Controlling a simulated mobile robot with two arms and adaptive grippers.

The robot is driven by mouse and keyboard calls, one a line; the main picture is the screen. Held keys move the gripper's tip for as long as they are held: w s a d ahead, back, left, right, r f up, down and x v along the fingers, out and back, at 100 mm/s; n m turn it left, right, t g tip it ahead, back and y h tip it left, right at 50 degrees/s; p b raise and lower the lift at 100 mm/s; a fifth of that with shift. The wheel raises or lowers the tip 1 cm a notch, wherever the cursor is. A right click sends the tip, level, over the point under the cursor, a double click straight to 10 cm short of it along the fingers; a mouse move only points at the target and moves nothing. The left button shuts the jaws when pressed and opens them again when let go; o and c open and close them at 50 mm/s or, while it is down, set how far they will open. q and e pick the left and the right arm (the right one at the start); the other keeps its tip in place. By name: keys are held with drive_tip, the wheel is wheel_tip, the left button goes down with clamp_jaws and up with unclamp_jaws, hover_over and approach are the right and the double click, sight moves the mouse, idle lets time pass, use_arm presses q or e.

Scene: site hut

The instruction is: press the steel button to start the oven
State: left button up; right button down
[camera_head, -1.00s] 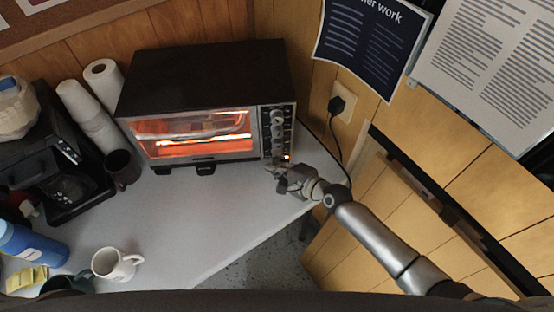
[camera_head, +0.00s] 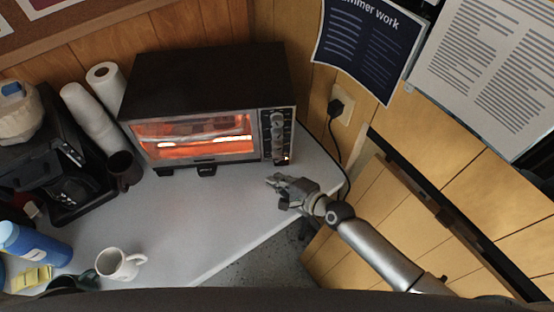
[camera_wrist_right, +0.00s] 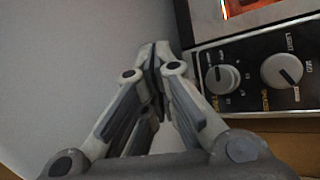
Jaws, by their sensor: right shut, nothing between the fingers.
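The toaster oven (camera_head: 210,85) stands on the white counter, and its inside glows orange behind the glass door. The steel button is too small to make out in the head view. My right gripper (camera_head: 270,181) is shut and empty, in front of the panel's lower end and apart from it. In the right wrist view the shut fingertips (camera_wrist_right: 153,50) are left of the panel, which shows two knobs (camera_wrist_right: 283,71). My left gripper is not in view.
A white mug (camera_head: 117,265) and blue bottle (camera_head: 35,244) are nearer. The counter (camera_head: 215,220) before the oven is clear. A plug and cord (camera_head: 336,107) are on the right wall.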

drive_tip(key=shift+s+d+p, duration=0.15)
drive_tip(key=shift+s+p, duration=0.2)
drive_tip(key=shift+s, duration=1.05)
